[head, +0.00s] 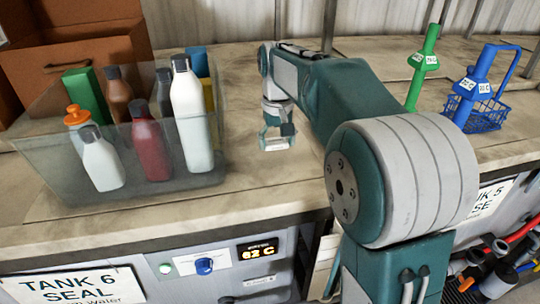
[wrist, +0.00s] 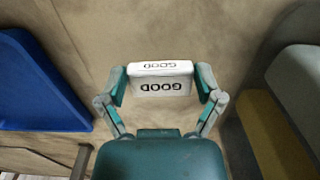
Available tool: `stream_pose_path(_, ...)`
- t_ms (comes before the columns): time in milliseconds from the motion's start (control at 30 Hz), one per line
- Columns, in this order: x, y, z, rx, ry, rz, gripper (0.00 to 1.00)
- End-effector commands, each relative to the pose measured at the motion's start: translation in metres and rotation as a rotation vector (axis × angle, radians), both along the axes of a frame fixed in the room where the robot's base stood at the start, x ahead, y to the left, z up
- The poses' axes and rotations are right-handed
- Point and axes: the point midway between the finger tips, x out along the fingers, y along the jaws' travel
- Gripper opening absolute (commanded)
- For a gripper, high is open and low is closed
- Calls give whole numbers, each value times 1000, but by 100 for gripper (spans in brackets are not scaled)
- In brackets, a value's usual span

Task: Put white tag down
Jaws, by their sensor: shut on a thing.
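The white tag (wrist: 160,86) is a small white block with "GOOD" printed on two faces. In the wrist view it sits between both teal fingers of my gripper (wrist: 162,80), which is shut on its two ends. In the head view my gripper (head: 277,133) points down over the bench top, right of the clear bin, with the white tag (head: 274,146) at its tips. The tag is close to the bench surface; I cannot tell whether it touches.
A clear bin (head: 55,193) of bottles and cartons stands on the left of the bench (head: 255,190). A green handled tool (head: 423,65) and a blue basket (head: 490,115) stand to the right, beyond my arm. Bare bench surrounds my gripper.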

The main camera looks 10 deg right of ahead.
Motion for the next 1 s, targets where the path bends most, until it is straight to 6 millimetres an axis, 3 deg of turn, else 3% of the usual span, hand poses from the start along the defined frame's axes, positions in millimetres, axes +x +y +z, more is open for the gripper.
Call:
stream_pose_path(400,0,0,-47,0,1,0,50)
stream_pose_path(733,0,0,-49,0,0,0,50)
stream_pose_path(767,0,0,-49,0,-1,0,98)
stream_pose_path(1000,0,0,-49,0,-1,0,100)
